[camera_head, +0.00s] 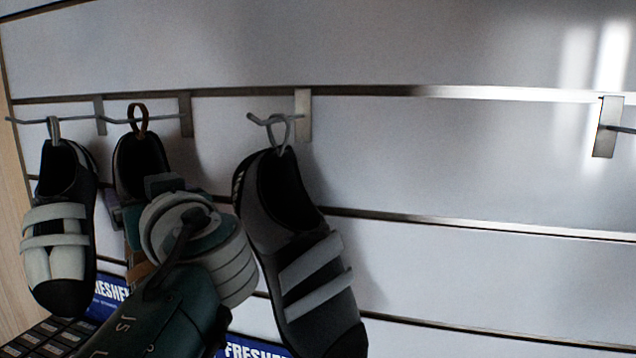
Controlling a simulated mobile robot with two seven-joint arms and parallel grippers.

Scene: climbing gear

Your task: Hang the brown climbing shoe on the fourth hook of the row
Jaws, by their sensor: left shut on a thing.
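The brown climbing shoe (137,165) is dark with a brown heel loop and an orange-brown patch lower down. It is upright, toe down, at the left, and my arm hides much of it. Its loop overlaps the rod of the second hook from the left (185,115); I cannot tell whether the loop is around the rod. My left gripper (160,186) is shut on this shoe, its fingers mostly hidden behind my wrist. The fourth hook from the left (605,128) is at the far right, with no shoe on it. My right gripper is not in view.
A black shoe with pale straps (58,225) hangs from the first hook (99,115). A grey shoe (300,245) hangs by its loop on the third hook (303,115), close right of my wrist. The wall between third and fourth hooks is clear. Blue boxes (108,297) stand below.

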